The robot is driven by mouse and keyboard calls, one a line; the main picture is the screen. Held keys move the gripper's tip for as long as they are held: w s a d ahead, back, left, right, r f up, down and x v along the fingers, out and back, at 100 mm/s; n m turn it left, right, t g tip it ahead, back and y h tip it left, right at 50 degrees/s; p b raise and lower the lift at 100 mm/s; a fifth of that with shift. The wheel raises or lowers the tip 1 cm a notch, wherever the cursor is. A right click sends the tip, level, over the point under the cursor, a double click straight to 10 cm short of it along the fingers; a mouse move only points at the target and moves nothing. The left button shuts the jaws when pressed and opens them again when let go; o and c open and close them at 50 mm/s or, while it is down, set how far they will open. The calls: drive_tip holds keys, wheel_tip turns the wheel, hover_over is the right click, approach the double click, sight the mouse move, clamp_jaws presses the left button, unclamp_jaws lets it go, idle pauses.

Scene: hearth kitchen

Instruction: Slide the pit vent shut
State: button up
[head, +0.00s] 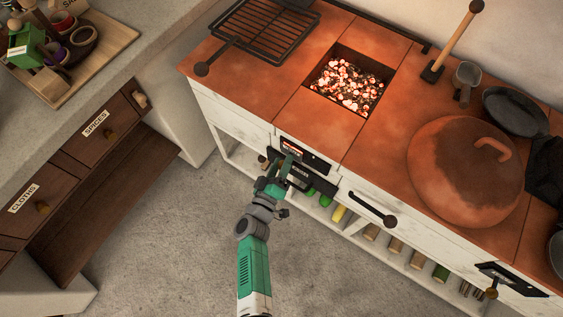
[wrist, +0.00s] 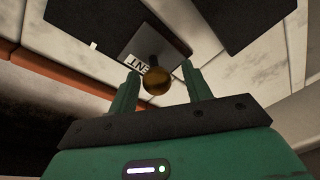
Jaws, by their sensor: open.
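The pit vent's dark plate (head: 318,184) is on the white front of the hearth, below the ember pit (head: 345,82). Above it, a dark slot (head: 313,160) shows a red glow at its left part. In the wrist view, the plate (wrist: 110,30) carries a white label partly reading "VENT" and a round brass knob (wrist: 157,80) on a dark stem. My gripper (head: 288,166) is at the left part of the vent and hides some of it. In the wrist view my gripper (wrist: 163,88) is open, with the knob between its fingers; I cannot tell whether either finger touches it.
A dark handle (head: 372,208) sticks out of the front right of the vent. Below is a shelf with bottles and rolls (head: 385,243). A grill rack (head: 265,28) and a large domed lid (head: 465,170) lie on top. Wooden drawers (head: 75,160) stand left, across clear floor (head: 165,240).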

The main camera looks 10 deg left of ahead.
drive_tip(key=s+a+p, duration=0.1)
drive_tip(key=s+p, duration=0.2)
drive_tip(key=s, duration=0.4)
drive_tip(key=shift+s+a, duration=0.25)
drive_tip(key=shift+a, duration=0.05)
